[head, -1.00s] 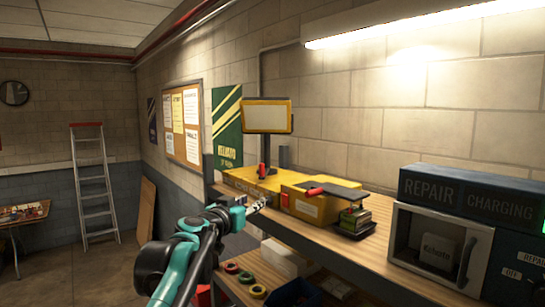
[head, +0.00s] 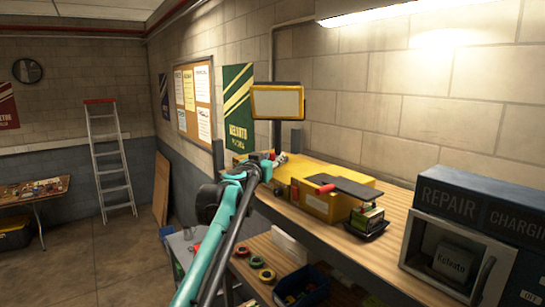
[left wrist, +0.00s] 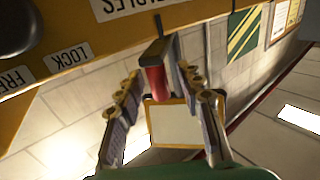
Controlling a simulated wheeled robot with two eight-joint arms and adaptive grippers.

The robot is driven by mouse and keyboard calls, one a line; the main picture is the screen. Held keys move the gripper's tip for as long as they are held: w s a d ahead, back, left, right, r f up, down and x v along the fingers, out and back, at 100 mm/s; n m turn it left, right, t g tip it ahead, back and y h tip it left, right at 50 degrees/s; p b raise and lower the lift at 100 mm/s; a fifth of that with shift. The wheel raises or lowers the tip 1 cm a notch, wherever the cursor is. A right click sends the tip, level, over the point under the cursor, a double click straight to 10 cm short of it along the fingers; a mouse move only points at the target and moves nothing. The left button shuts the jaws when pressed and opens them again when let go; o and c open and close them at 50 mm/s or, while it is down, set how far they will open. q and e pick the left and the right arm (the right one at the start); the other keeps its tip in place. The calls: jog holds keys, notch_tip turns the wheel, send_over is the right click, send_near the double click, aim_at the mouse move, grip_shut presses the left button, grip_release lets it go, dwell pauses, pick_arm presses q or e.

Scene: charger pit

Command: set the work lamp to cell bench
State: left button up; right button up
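A yellow-framed panel (head: 277,102), seemingly the work lamp, stands on a dark post behind a yellow box (head: 318,205) on the bench. Its pale face also shows in the left wrist view (left wrist: 173,123). My left gripper (head: 276,161) is at the left end of the yellow housing. In the left wrist view my left gripper (left wrist: 157,70) is open, with a red-gripped lever (left wrist: 154,80) between its fingers; I cannot tell whether they touch it. Labels reading LOCK (left wrist: 68,57) and FREE (left wrist: 16,78) show on the yellow housing. My right gripper is not in view.
A dark flat bar (head: 343,187) with a red end lies over the yellow box. A small black tray (head: 366,229) sits right of it, then a repair and charging cabinet (head: 455,245). Bins and tape rolls are on the lower shelf. The floor at left is open.

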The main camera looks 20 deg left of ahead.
pick_arm(q)
jog(key=shift+s+r, duration=0.1)
jog(key=shift+s, duration=0.1)
jog(key=shift+w, duration=0.1)
grip_shut()
